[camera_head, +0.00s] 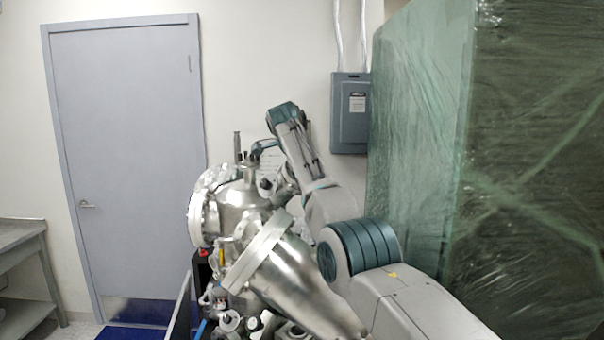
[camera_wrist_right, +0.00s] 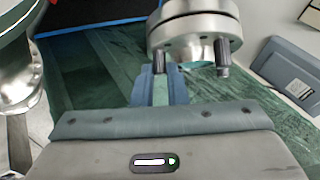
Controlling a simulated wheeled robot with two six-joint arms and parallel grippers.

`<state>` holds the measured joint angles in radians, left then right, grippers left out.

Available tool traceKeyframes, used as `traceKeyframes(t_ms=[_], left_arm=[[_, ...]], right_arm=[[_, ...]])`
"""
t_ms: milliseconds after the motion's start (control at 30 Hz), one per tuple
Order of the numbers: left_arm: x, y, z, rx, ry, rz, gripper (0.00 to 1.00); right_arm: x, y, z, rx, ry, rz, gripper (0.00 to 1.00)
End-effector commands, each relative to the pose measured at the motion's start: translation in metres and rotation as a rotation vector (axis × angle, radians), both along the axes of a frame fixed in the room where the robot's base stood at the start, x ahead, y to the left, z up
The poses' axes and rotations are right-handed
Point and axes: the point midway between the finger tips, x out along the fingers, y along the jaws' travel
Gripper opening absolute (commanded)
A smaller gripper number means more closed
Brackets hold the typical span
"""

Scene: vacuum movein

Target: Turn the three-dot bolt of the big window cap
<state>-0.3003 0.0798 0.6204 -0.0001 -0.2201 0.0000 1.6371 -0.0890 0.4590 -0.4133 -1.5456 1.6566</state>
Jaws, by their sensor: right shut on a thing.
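In the right wrist view, a round steel flange cap (camera_wrist_right: 195,30) fills the top centre, with two dark bolts on its near face. My right gripper (camera_wrist_right: 161,75) is shut on the left bolt (camera_wrist_right: 159,60), one blue finger on each side of it. The other bolt (camera_wrist_right: 223,57) is free, to the right. No dot marks are legible on either bolt. In the head view, my right arm reaches over the steel vacuum chamber (camera_head: 243,193), and its gripper end is small and hard to make out near the chamber top. My left gripper is in neither view.
A large angled flange (camera_head: 257,250) sticks out from the chamber front, close to my right arm. A plastic-wrapped green stack (camera_head: 420,130) stands at the right. A grey electrical box (camera_head: 350,112) hangs on the wall. A door (camera_head: 128,150) and a metal table (camera_head: 22,235) are at the left.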

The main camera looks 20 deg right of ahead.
Motion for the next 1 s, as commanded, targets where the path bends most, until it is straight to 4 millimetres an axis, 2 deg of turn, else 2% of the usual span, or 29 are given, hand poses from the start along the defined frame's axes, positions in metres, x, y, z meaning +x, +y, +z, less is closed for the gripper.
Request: traceKeyframes(t_ms=[667,700,800,1000], left_arm=[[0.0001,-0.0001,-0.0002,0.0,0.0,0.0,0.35],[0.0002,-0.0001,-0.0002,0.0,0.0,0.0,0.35],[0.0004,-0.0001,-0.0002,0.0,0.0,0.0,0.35],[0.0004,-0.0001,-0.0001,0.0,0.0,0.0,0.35]], right_arm=[[0.0005,0.0006,-0.0019,0.016,0.017,-0.022,0.0],[0.0005,0.0006,-0.0019,0.017,0.018,-0.022,0.19],[0.0005,0.0005,-0.0015,0.016,0.017,-0.022,0.35],[0.0006,0.0002,-0.0006,0.016,0.014,-0.022,0.35]])
